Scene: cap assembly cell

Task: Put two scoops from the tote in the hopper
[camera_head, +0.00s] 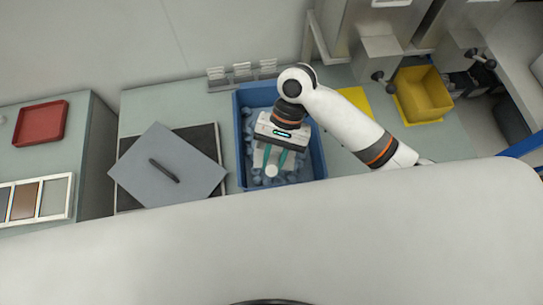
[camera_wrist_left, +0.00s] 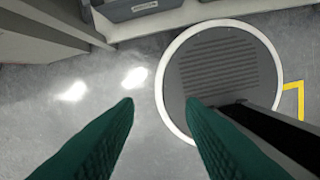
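The blue tote (camera_head: 319,160) stands on the bench and holds many small blue-grey pieces (camera_head: 251,168). My right gripper (camera_head: 274,160) points down inside the tote's outline, its green fingers around a pale scoop-like tool (camera_head: 271,171) with a rounded white end. The tool's lower part is hard to make out among the pieces. My left gripper (camera_wrist_left: 160,105) shows only in the left wrist view; its green fingers are apart with nothing between them, above the floor. Grey machine housings (camera_head: 375,50) stand at the upper right; I cannot tell which part is the hopper.
A yellow bin (camera_head: 424,90) stands right of the tote, near the machines. A grey sheet with a dark handle (camera_head: 190,180) lies tilted over a dark tray left of the tote. A red tray (camera_head: 41,124) lies on the left cabinet. Pale racks (camera_head: 242,74) stand behind the tote.

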